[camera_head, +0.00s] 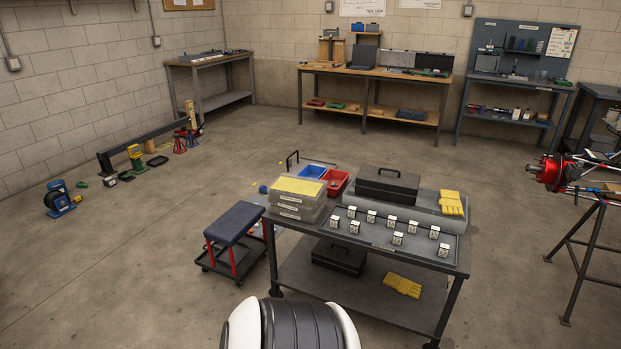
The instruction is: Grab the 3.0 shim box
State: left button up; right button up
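Several small white shim boxes (397,238) stand in two rows in a dark shallow tray (365,239) on top of a wheeled cart (300,225). Each box has dark marks on its face, too small to read, so I cannot tell which one is the 3.0 box. The tray's front edge has a small label that I cannot read. Neither of my grippers shows in the head view.
The cart also holds stacked clear cases (298,197), a black case (387,186), a red bin (337,181) and yellow gloves (451,203). A blue-topped stool (234,222) stands left of the cart. A stand (589,245) is at right. Open floor lies left.

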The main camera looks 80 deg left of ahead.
aim_at(391, 221)
jog(key=u, duration=2)
jog(key=i+u, duration=0.1)
jog(key=i+l, duration=0.05)
